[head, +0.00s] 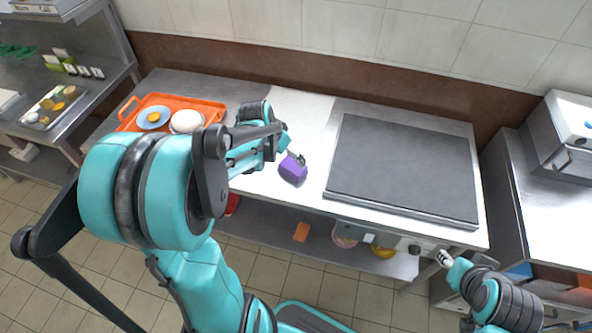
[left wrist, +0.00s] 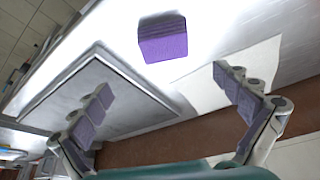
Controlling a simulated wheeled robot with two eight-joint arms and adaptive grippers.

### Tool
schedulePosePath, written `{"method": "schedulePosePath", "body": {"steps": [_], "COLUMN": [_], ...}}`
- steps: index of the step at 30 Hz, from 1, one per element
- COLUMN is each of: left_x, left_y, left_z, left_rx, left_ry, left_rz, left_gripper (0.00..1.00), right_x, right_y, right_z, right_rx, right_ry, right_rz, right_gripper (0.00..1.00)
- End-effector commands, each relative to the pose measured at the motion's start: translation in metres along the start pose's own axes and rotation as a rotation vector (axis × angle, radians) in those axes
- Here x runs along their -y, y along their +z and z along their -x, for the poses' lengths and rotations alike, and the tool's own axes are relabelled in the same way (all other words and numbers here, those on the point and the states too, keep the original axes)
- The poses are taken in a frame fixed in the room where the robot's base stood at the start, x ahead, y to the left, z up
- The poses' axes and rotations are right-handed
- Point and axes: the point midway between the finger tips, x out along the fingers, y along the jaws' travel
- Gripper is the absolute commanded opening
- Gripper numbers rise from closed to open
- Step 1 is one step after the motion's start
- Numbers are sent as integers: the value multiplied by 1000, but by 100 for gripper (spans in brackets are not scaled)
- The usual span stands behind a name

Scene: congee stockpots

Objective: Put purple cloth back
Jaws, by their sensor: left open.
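The purple cloth (head: 292,171), a small folded block, lies on the white counter (head: 262,184) near its front edge, left of the dark griddle plate. It also shows in the left wrist view (left wrist: 163,40), at the top between and beyond my fingers. My left gripper (head: 291,153) is just behind and above the cloth, partly hidden by its own arm. In the left wrist view its two fingers (left wrist: 162,84) are spread wide with nothing between them. My right gripper (head: 445,259) is at the lower right, in front of the counter edge; its jaw state is too small to tell.
An orange tray (head: 208,107) with a blue plate (head: 153,117) and a white round item (head: 186,121) sits at the counter's left. The griddle plate (head: 400,165) fills the right side. A lower shelf (head: 270,235) holds a few items. A pale patch (head: 300,108) lies behind the cloth.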

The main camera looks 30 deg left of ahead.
Motion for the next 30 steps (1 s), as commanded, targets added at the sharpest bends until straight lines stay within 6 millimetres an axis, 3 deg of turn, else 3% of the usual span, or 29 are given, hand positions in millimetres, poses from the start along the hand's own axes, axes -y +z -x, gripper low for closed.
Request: {"method": "schedulePosePath", "body": {"steps": [5, 9, 15, 21, 30], "left_x": [-58, -104, -148, -164, -166], "left_y": [6, 24, 56, 73, 74], "left_z": [48, 83, 111, 119, 120], "left_rx": [-40, -93, -171, -213, -220], "left_ry": [-34, -57, -67, -64, -63], "left_rz": [26, 60, 101, 124, 129], "left_gripper": [100, 100, 100, 100, 100], "right_x": [0, 0, 0, 0, 0], "right_y": [0, 0, 0, 0, 0], "right_z": [0, 0, 0, 0, 0], "right_rx": [0, 0, 0, 0, 0], "right_ry": [0, 0, 0, 0, 0], "right_rz": [0, 0, 0, 0, 0], "right_gripper": [40, 40, 40, 40, 40]}}
